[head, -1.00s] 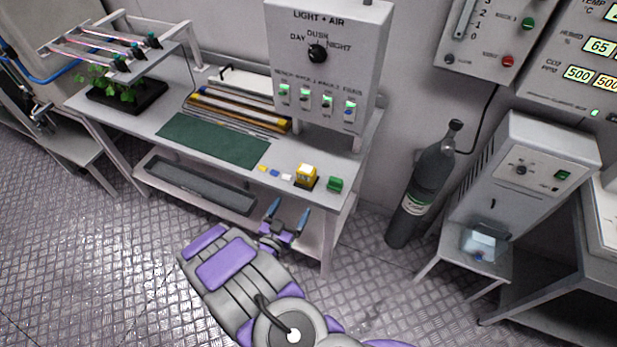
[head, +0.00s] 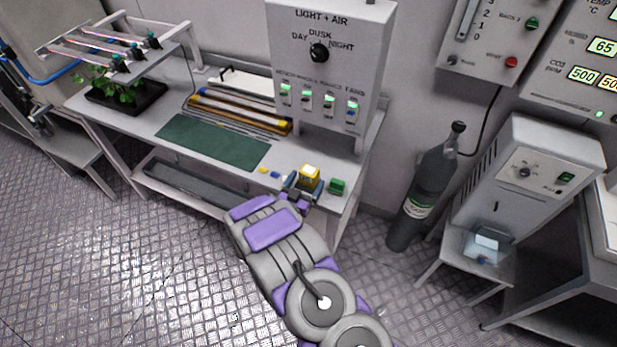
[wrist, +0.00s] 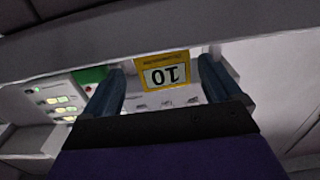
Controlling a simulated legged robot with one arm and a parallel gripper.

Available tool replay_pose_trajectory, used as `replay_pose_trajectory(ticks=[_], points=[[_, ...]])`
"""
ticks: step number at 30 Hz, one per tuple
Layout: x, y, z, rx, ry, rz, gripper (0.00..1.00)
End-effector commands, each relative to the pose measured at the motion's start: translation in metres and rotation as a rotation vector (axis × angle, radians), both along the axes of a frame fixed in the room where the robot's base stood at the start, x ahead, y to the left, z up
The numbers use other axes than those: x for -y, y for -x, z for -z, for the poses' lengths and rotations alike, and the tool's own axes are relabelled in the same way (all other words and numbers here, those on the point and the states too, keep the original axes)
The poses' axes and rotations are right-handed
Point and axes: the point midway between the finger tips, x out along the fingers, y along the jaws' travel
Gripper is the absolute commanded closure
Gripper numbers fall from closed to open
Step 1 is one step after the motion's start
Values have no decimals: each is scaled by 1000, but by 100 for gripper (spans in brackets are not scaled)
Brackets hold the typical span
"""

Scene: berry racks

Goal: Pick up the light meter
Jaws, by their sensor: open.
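The light meter, a small yellow box with a pale top (head: 310,173), stands near the front edge of the workbench (head: 215,122). In the wrist view the yellow meter (wrist: 163,71) shows a display reading "10", upside down. My gripper (head: 304,186) is at the bench's front edge, right at the meter. In the wrist view my gripper (wrist: 167,85) is open, with one blue finger on each side of the meter. The meter lies between and slightly beyond the fingertips. I cannot tell whether either finger touches it.
A green block (head: 337,187) sits close to the right of the meter. Small yellow and blue pieces (head: 269,171) lie to its left. A green mat (head: 213,141) and a light and air control box (head: 325,65) are behind. A dark gas cylinder (head: 427,190) stands right of the bench.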

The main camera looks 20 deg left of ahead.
Motion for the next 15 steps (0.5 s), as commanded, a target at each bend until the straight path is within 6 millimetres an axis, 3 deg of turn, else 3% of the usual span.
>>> replay_pose_trajectory(ticks=[10,15], points=[[4,-44,0,4,-9,5,8],[4,-51,-1,2,-7,1,8]])
